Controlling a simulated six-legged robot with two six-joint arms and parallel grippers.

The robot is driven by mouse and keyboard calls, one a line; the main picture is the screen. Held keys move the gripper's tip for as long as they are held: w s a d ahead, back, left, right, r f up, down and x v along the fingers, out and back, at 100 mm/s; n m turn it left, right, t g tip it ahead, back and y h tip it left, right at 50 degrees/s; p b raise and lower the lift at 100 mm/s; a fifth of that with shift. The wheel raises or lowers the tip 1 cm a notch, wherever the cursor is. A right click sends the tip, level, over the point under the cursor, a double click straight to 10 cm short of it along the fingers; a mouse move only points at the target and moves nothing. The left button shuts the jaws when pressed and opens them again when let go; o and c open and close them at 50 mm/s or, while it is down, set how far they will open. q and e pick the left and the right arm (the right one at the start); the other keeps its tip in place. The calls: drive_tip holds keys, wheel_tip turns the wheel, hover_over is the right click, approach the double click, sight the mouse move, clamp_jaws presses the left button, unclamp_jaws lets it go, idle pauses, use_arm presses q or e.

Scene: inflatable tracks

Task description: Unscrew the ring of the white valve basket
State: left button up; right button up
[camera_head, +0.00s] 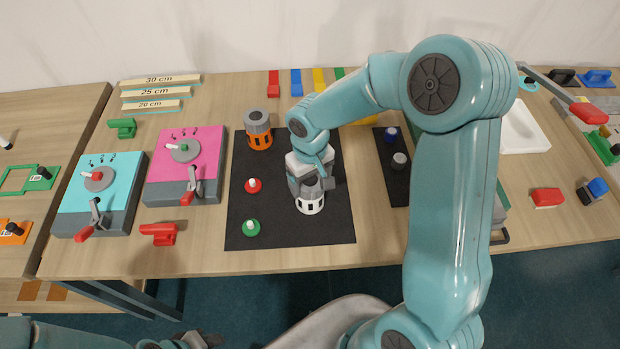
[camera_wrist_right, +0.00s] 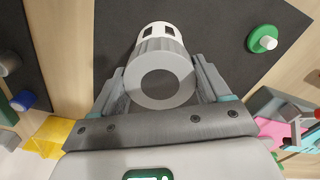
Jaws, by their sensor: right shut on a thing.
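The white valve basket (camera_head: 311,206) stands upright on the black mat (camera_head: 300,235), with white slotted walls. Its grey ring (camera_wrist_right: 160,103) is on top, round with a hole in the middle. My right gripper (camera_head: 314,184) comes down from above and is shut on the ring. In the right wrist view, the two fingers of my right gripper (camera_wrist_right: 162,85) sit on either side of the ring, and the white basket (camera_wrist_right: 162,30) shows beyond it. My left gripper (camera_head: 180,342) is only partly in view at the bottom left edge, away from the basket; its jaws are unclear.
An orange basket with a grey top (camera_head: 259,140) stands behind on the mat. Red (camera_head: 253,186) and green (camera_head: 251,227) knobbed discs lie left of the white basket. Pink (camera_head: 187,160) and cyan (camera_head: 100,192) boxes with levers stand further left. Bare mat lies in front of the white basket.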

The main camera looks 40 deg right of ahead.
drive_tip(key=shift+s+f+n, duration=0.2)
drive_tip(key=shift+s+n, duration=0.05)
drive_tip(key=shift+n, duration=1.25)
drive_tip(key=shift+n+p, duration=0.55)
drive_tip(key=shift+n, duration=0.95)
drive_tip(key=shift+n+p, duration=0.45)
drive_tip(key=shift+n, duration=1.05)
